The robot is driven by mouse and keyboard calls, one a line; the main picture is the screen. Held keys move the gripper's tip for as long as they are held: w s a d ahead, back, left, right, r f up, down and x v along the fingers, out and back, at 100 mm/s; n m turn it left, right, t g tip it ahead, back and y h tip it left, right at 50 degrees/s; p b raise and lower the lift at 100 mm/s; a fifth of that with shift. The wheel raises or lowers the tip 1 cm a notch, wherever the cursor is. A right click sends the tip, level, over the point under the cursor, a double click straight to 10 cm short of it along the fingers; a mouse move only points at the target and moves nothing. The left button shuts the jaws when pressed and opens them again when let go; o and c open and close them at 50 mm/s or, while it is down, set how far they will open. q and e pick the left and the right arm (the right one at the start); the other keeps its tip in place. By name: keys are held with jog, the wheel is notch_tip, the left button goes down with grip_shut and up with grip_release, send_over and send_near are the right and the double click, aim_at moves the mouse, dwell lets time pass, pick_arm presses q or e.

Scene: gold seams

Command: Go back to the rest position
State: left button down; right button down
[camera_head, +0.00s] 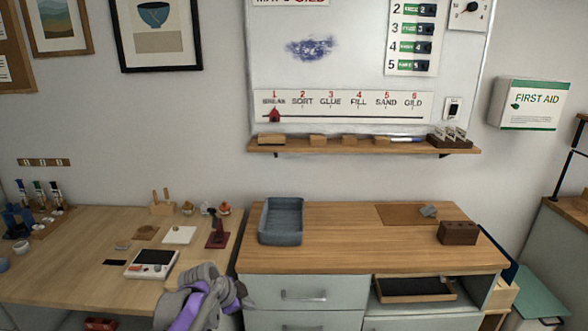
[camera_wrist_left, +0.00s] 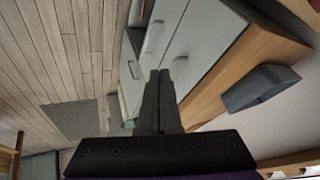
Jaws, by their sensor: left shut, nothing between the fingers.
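My left arm, grey and purple, shows at the bottom of the head view, in front of the gap between the desk and the drawer cabinet. In the left wrist view my left gripper (camera_wrist_left: 159,75) is shut, its dark fingers together with nothing between them. It points past the cabinet's pale drawer fronts (camera_wrist_left: 180,60) and the plank floor. In the head view its fingertips are hard to make out. My right gripper is in neither view.
A blue-grey tray (camera_head: 281,238) stands on the cabinet's wooden top (camera_head: 345,245); it also shows in the left wrist view (camera_wrist_left: 260,88). A brown block (camera_head: 458,233) is at the right. The desk (camera_head: 75,250) holds a white device (camera_head: 152,264) and small items.

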pick_arm(q)
jog(key=s+a+r+n+y+p, duration=0.1)
jog(key=s+r+n+p, duration=0.2)
jog(key=s, duration=0.5)
jog(key=s+a+r+n+y+p, duration=0.1)
jog(key=s+r+n, duration=0.3)
jog(key=s, duration=0.5)
jog(key=s+a+n+y+p, duration=0.1)
jog(key=s+n, duration=0.2)
jog(key=s, duration=0.5)
jog(key=s+a+f+n+y+p, duration=0.1)
jog(key=s+n+p, duration=0.1)
jog(key=s, duration=0.5)
jog(key=shift+s+a+f+n, duration=0.3)
jog(key=shift+s+n, duration=0.1)
jog(key=shift+n, duration=0.5)
